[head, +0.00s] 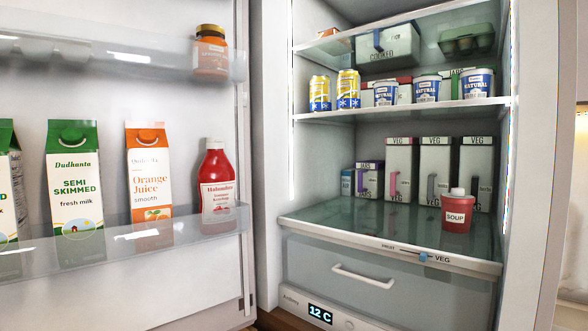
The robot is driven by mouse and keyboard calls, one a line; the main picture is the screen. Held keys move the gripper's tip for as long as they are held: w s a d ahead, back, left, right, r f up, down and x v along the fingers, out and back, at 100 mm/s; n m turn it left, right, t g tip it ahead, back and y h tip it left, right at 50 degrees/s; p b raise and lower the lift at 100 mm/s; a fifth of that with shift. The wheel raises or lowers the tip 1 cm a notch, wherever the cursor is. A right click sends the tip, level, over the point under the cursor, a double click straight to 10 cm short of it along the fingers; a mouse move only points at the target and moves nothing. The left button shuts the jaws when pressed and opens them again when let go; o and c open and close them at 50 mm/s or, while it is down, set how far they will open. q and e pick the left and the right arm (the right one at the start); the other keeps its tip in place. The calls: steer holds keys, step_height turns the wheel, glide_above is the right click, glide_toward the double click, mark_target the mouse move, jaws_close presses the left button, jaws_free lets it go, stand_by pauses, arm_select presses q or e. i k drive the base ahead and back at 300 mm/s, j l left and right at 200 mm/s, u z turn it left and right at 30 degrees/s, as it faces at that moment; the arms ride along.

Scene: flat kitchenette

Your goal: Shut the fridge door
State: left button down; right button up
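The fridge (265,150) stands open in front of me, its shelves and drawer facing the head view. The fridge door (190,285) is swung wide open and fills the left of the view, with its inner side and racks towards me. The door's hinge side is next to the fridge body, near the middle of the view. The door's outer face and free edge are not in view. Neither of my grippers shows in the head view.
The door racks hold a milk carton (75,190), an orange juice carton (148,180), a ketchup bottle (216,185) and a jar (210,52). A red soup container (457,212) stands near the front of the lower shelf (340,222). The drawer (385,275) below appears shut.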

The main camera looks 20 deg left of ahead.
mark_target(111, 62)
steer(key=k+j+z, duration=0.15)
steer(key=j, duration=0.3)
steer(key=j+z, duration=0.15)
steer(key=j, duration=0.35)
steer(key=k+j+z, duration=0.15)
steer(key=j, duration=0.3)
steer(key=k+j+z, duration=0.15)
steer(key=j, duration=0.25)
steer(key=k+j+z, duration=0.1)
steer(key=k+j, duration=0.15)
steer(key=j, duration=0.15)
steer(key=k+j+z, duration=0.15)
steer(key=j, duration=0.25)
steer(key=j+z, duration=0.2)
steer(key=j, duration=0.45)
steer(key=j+z, duration=0.2)
steer(key=j, duration=0.45)
steer(key=k+j+z, duration=0.1)
steer(key=j+z, duration=0.15)
steer(key=j, duration=0.4)
